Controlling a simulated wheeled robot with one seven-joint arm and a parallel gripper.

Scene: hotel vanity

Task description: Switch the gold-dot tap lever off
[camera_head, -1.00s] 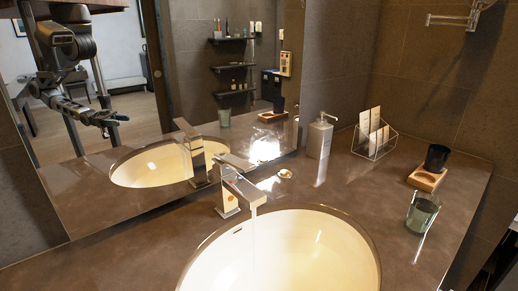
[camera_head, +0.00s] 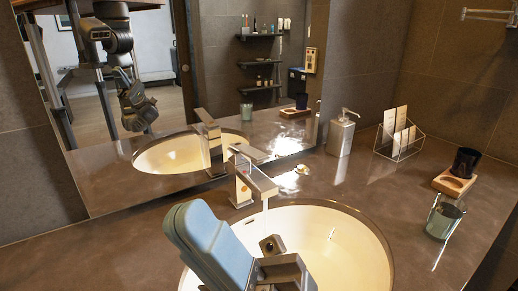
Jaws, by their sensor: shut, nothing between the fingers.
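The chrome tap (camera_head: 250,182) stands behind the sink, with its square spout angled forward over the basin. Its flat lever (camera_head: 248,153) sits on top, tilted up off the spout. A small gold mark shows faintly on the tap's body. A thin stream of water falls from the spout into the cream oval sink (camera_head: 345,240). My gripper (camera_head: 190,222) is in the lower middle, over the near left part of the sink. Its blue fingers are shut and empty, in front of and below the tap, apart from it. They hide part of the sink's left rim.
A dark cup (camera_head: 466,162) on a wooden tray and a glass (camera_head: 443,217) stand at the right. The mirror reflects the tap and my arm. The left counter is clear.

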